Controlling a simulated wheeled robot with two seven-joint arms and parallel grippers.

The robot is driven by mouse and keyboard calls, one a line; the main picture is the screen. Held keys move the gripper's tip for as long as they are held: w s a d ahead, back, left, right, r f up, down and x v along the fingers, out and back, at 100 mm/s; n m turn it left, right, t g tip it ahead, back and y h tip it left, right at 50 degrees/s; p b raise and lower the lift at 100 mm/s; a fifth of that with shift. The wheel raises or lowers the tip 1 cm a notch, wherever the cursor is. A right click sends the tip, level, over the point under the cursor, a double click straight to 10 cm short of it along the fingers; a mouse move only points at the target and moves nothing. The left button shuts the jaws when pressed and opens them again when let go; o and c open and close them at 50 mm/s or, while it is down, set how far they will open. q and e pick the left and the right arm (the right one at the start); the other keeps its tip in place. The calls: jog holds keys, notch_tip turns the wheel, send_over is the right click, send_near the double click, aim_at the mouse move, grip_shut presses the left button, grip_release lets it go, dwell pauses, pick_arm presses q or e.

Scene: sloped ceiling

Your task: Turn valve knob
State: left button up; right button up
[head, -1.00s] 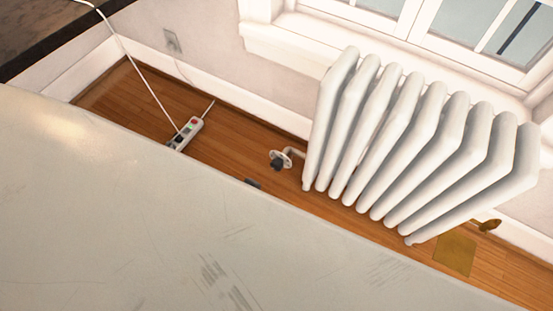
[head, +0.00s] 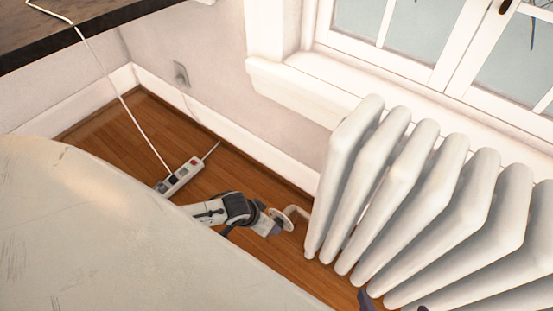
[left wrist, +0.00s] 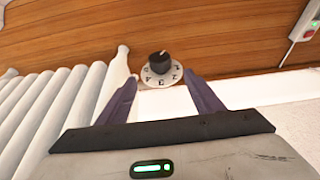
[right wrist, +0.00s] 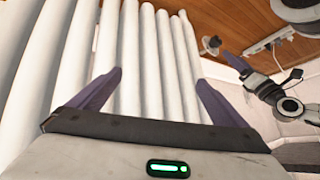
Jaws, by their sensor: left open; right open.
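The valve knob (left wrist: 160,62) is a black knob on a white lettered dial (left wrist: 158,78), beside the white radiator (head: 400,190) near the floor. My left gripper (left wrist: 161,79) is open, with its purple fingers apart on either side of the dial in the left wrist view; I cannot tell whether they touch it. In the head view my left arm reaches the valve and partly hides it. My right gripper (right wrist: 160,76) is open and empty in front of the radiator columns. Only its fingertips show at the bottom edge of the head view (head: 394,303).
A white power strip (head: 180,175) with a cable lies on the wooden floor left of the valve. A wall socket (head: 181,74) and a window sill (head: 300,92) are behind. A large pale surface (head: 110,240) fills the lower left. Bare floor (head: 125,125) shows along the wall.

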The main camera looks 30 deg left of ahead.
pick_arm(q)
jog(key=b+x, duration=0.7)
jog(key=x, duration=0.4)
jog(key=shift+f, duration=0.2)
pick_arm(e)
jog(key=a+r+y, duration=0.1)
jog(key=a, duration=0.1)
jog(key=w+a+r+t+y, duration=0.1)
jog(key=a+r, duration=0.1)
jog(key=shift+w+a+r+y, duration=0.1)
jog(key=shift+w+r+y, duration=0.15)
jog(key=shift+y, duration=0.15)
pick_arm(q)
jog(key=shift+c, duration=0.5)
